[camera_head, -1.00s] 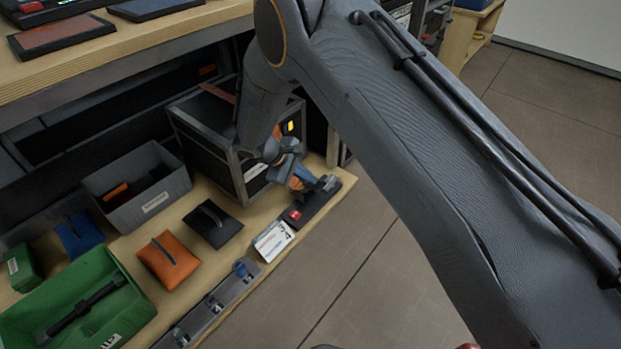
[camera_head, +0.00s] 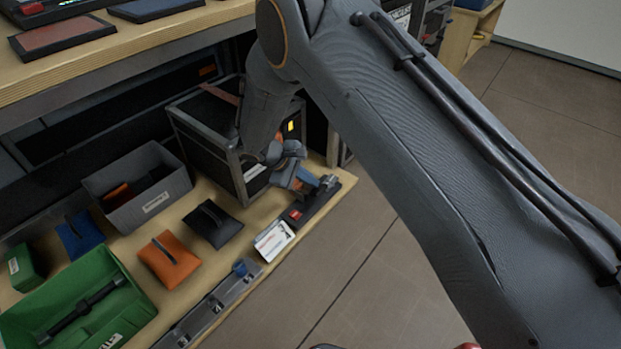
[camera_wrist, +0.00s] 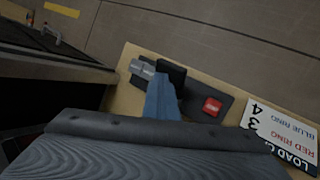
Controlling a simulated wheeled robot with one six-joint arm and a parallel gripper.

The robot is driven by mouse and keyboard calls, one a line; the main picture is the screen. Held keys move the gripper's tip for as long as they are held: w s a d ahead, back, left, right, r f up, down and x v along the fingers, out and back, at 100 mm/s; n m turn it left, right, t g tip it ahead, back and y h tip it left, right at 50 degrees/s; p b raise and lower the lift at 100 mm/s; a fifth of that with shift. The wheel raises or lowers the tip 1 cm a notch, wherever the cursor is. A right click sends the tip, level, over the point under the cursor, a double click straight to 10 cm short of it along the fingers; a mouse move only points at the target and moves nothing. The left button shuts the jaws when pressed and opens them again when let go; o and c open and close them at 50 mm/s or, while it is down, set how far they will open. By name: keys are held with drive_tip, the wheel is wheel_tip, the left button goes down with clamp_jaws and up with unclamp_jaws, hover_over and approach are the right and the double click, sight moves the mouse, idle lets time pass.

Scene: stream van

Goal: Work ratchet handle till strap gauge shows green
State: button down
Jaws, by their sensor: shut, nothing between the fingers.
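The ratchet unit (camera_head: 318,205) is a dark plate at the right end of the low wooden shelf. Its gauge shows red (camera_wrist: 212,106) in the wrist view. A blue handle-like part (camera_wrist: 163,98) stands over the plate beside a silver-grey fitting (camera_wrist: 142,68); the blue part also shows in the head view (camera_head: 307,178). My gripper (camera_head: 290,175) is low over the plate, close beside the blue part and shut with nothing held. Its fingertips are not clear, and I cannot tell whether it touches the handle. The grey wrist body hides the lower wrist view.
A black framed case (camera_head: 212,150) stands just left of my gripper. A white load card (camera_head: 273,240) lies beside the plate. Black (camera_head: 213,222) and orange (camera_head: 168,260) pouches, a grey bin (camera_head: 140,205) and a green tray (camera_head: 130,320) lie further left. The floor at right is open.

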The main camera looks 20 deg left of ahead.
sight(319, 191)
drive_tip(key=shift+s+d+f+p, duration=0.2)
drive_tip(key=shift+s+d+f, duration=0.15)
drive_tip(key=shift+d+f, duration=0.4)
drive_tip(key=shift+s+d+f+p, duration=0.2)
drive_tip(key=shift+s+d+f, duration=0.15)
drive_tip(key=shift+d+f, duration=0.35)
idle(2.5)
drive_tip(key=shift+d+r, duration=0.1)
drive_tip(key=shift+r, duration=0.05)
drive_tip(key=w+a+r, duration=0.3)
drive_tip(key=a+r, duration=0.2)
drive_tip(key=a, duration=0.2)
drive_tip(key=shift+r+b, duration=0.4)
idle(0.9)
drive_tip(key=shift+w+a+r+b, duration=0.3)
drive_tip(key=shift+w+a+r, duration=0.05)
drive_tip(key=shift+a+r, duration=0.5)
drive_tip(key=shift+w+a+r+b, duration=0.35)
drive_tip(key=shift+a+r, duration=0.35)
drive_tip(key=shift+a, duration=0.25)
